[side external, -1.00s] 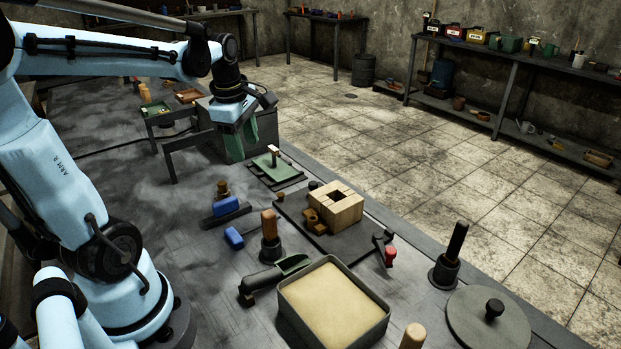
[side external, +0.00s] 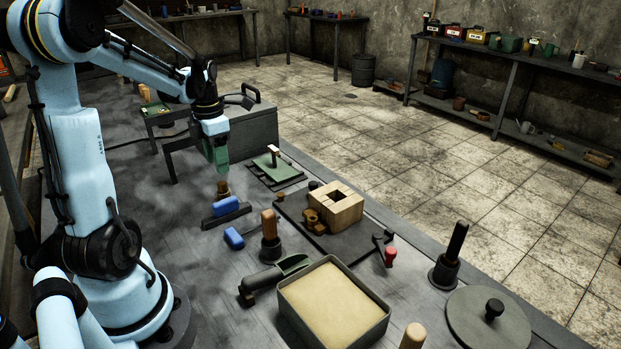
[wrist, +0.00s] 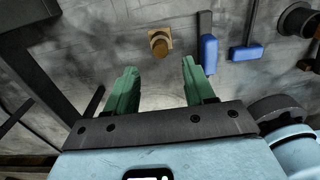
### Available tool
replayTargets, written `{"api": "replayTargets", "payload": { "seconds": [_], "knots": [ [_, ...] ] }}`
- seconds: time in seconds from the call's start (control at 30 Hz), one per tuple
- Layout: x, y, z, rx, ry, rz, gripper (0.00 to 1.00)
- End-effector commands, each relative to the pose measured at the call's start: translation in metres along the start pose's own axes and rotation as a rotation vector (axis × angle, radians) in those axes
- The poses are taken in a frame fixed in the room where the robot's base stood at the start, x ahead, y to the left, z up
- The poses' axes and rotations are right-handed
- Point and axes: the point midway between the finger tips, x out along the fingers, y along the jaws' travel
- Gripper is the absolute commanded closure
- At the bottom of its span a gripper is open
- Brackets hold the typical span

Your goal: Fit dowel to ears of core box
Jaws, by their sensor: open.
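The pale wooden core box (side external: 336,206), a block with a square hole in its top, stands on a dark board at the middle of the side view. Small brown pieces (side external: 315,221) touch or stand close to its left side; its ears cannot be made out. A short round wooden peg, which looks like the dowel (side external: 223,187), stands upright left of the board. In the wrist view the dowel (wrist: 159,46) rises from a square wooden base, just beyond my fingertips and between their lines. My gripper (side external: 221,172) is open and empty above the dowel; its green fingers (wrist: 157,68) point down.
Blue-handled tools (side external: 228,207) lie close to the dowel, to its right in the wrist view. A dark rammer with a wooden handle (side external: 269,232) and a sand-filled box (side external: 333,307) stand nearer the camera. A green-topped plate (side external: 274,171) and a grey block (side external: 253,132) stand behind.

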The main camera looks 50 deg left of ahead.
Motion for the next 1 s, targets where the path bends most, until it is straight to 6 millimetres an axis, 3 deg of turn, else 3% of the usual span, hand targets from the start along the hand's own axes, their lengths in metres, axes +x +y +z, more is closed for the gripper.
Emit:
{"api": "replayTargets", "payload": {
  "seconds": [0.27,0.63,0.97,1.0],
  "knots": [
    [0.014,0.0,0.0,0.002,0.0,0.0,0.47],
    [0.056,-0.001,0.001,0.002,-0.001,0.0,0.47],
    [0.061,-0.001,0.001,0.002,0.0,0.0,0.47],
    [0.061,-0.001,0.001,0.002,0.0,0.0,0.51]
  ]
}}
